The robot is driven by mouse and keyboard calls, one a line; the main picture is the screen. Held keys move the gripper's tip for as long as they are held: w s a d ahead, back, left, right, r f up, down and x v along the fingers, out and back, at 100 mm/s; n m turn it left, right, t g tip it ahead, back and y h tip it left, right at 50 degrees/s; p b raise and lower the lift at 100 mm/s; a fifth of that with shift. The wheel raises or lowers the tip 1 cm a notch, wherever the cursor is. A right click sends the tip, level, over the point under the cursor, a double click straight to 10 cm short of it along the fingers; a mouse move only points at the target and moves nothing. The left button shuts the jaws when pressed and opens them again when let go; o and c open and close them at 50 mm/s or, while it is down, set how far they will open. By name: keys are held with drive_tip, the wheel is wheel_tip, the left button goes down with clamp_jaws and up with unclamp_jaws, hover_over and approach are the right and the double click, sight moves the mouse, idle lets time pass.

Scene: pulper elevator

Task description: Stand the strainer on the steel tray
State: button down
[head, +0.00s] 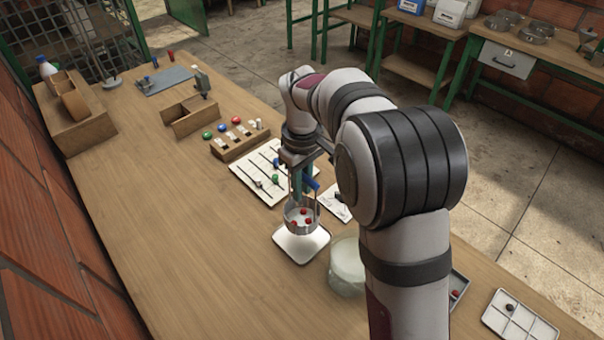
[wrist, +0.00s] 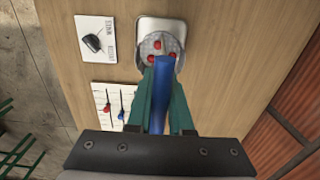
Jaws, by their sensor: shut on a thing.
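The strainer (head: 301,217) is a grey round cup with a few red berries in it. It is upright over the steel tray (head: 301,248), a small shiny square tray. I cannot tell whether its base touches the tray. In the wrist view the strainer (wrist: 149,43) covers most of the tray (wrist: 160,21). My gripper (head: 302,185) is above the strainer, its green fingers shut on the strainer's blue handle (wrist: 162,95). The fingers hide part of the handle.
A pale round tub (head: 347,266) stands close to the tray's right. A white card with a black piece (wrist: 93,43) lies beside the tray. Behind are a white slotted board (head: 252,184) with pegs and a wooden rack (head: 240,144). The table's left front is clear.

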drive_tip(key=shift+f, duration=3.45)
drive_tip(key=c, duration=0.7)
unclamp_jaws()
drive_tip(key=shift+c, duration=0.2)
wheel_tip(320, 180, up, 16)
drive_tip(key=shift+f, duration=0.1)
